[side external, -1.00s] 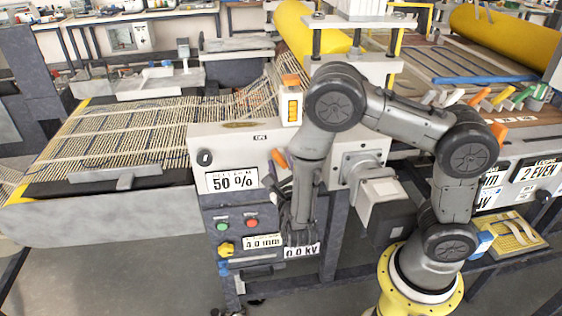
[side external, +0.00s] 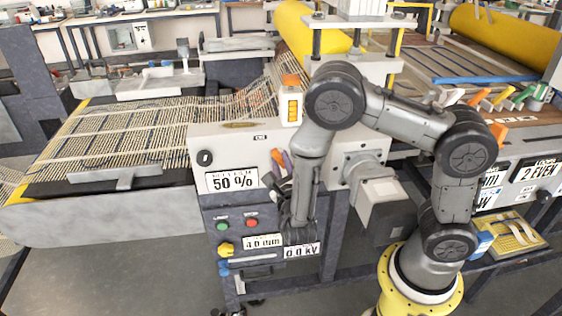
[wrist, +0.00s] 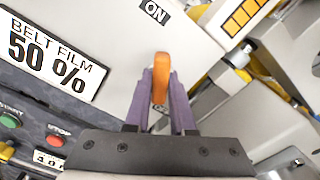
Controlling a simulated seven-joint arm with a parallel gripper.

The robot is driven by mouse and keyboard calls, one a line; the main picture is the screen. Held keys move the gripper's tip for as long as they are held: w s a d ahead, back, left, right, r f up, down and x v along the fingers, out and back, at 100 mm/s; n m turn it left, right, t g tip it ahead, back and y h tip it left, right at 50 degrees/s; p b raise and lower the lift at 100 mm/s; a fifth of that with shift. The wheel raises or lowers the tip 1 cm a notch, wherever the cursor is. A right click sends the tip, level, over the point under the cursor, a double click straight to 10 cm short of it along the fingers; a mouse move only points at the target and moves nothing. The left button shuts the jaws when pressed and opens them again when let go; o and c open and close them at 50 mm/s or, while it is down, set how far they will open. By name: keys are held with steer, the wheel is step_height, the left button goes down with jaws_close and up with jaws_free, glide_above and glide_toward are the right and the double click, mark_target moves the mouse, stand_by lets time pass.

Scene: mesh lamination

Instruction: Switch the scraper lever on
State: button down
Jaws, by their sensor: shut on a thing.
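The scraper lever is an orange handle (wrist: 161,68) in the middle of the wrist view. It points up the picture towards the ON label (wrist: 155,12), with a gap between its tip and the label. Another label below it is mostly hidden by the fingers. The purple fingers of my gripper (wrist: 160,92) are shut on the lever, one on each side. In the side external view the orange lever (side external: 277,157) shows at the front panel, beside the purple fingertips of my gripper (side external: 287,163). The lever's pivot is hidden.
The panel carries a BELT FILM 50 % display (wrist: 55,50), a green button (side external: 222,225), a red button (side external: 252,222) and a yellow knob (side external: 226,250). An orange-and-white box (side external: 291,108) stands above. The mesh bed (side external: 120,135) lies at the left.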

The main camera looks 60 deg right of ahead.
steer(key=shift+m, duration=3)
steer(key=c, duration=0.8)
jaws_free()
steer(key=shift+o, duration=0.2)
steer(key=v, duration=1.4)
steer(key=shift+w, duration=0.1)
